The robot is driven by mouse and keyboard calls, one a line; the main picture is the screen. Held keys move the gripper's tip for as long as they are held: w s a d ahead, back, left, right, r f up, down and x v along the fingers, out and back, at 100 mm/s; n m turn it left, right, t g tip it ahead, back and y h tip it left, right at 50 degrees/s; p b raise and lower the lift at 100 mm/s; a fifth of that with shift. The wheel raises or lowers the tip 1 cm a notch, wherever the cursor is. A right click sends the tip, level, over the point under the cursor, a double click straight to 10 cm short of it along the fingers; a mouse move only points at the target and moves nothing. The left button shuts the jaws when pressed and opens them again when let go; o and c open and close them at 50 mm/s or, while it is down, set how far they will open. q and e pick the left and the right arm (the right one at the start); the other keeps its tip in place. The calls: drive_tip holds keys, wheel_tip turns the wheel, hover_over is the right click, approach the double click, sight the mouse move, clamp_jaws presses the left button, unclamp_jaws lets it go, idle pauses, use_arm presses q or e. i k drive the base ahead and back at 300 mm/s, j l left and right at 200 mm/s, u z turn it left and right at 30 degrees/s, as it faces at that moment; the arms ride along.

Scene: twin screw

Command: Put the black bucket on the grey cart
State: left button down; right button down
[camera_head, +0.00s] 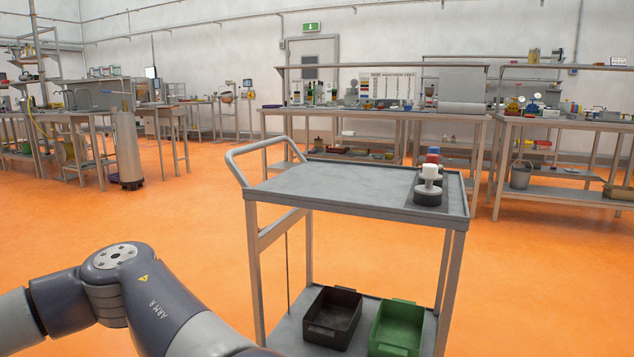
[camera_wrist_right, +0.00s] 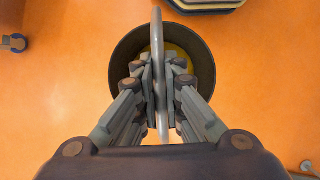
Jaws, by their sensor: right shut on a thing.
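The grey cart (camera_head: 320,184) stands right of centre in the head view, with a push handle on its left end and a broad clear area on its top tray. The black bucket (camera_wrist_right: 206,70) shows below my right gripper (camera_wrist_right: 159,75) in the right wrist view. The gripper is shut on the bucket's grey raised handle (camera_wrist_right: 157,35). Something yellow shows inside the bucket, partly hidden by the fingers. The bucket and both grippers are out of the head view, and my left gripper shows in neither view.
Black fittings with white and red tops (camera_head: 429,185) stand at the tray's right end. A black bin (camera_head: 333,315) and a green bin (camera_head: 397,328) sit on the lower shelf. Orange floor is open around the cart. Workbenches (camera_head: 375,110) line the back.

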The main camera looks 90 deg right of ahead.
sight(331, 178)
drive_tip(key=z, duration=1.15)
drive_tip(key=k+l, duration=0.2)
drive_tip(key=l, duration=0.15)
drive_tip(key=k+l+z, duration=0.15)
drive_tip(key=l, duration=0.2)
drive_tip(key=k+l, duration=0.15)
drive_tip(key=l, duration=0.2)
